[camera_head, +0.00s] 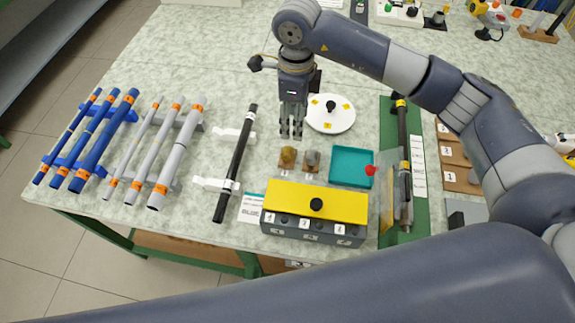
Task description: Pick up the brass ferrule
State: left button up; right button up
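The brass ferrule (288,155) appears to be the small golden-brown piece on a small brown block, left of a similar grey piece (312,158) on its own block. My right gripper (291,134) points down just behind the brass piece in the picture, with its fingertips apart from it. Nothing shows between its fingers, which look close together; the angle does not show how far apart they are. My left gripper is not in view.
A yellow-topped grey box (340,207) stands in front, and a teal tray (351,165) is to the right. A white round plate (331,113) with a black knob is behind. A black rod (236,160) on white holders and several blue and grey rods (105,140) lie left.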

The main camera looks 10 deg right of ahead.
notch_tip(320, 180, down, 2)
jog(key=b, duration=0.1)
send_over(293, 154)
notch_tip(293, 154, down, 6)
jog(key=shift+w+d+r+p, duration=0.1)
jog(key=shift+w+r+p, duration=0.05)
jog(key=shift+p, duration=0.2)
notch_tip(293, 154, down, 4)
jog(key=shift+f+p, duration=0.1)
jog(key=shift+p, duration=0.7)
jog(key=shift+f, duration=0.6)
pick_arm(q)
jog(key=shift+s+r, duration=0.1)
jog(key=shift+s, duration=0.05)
pick_arm(e)
jog(key=c, duration=0.9)
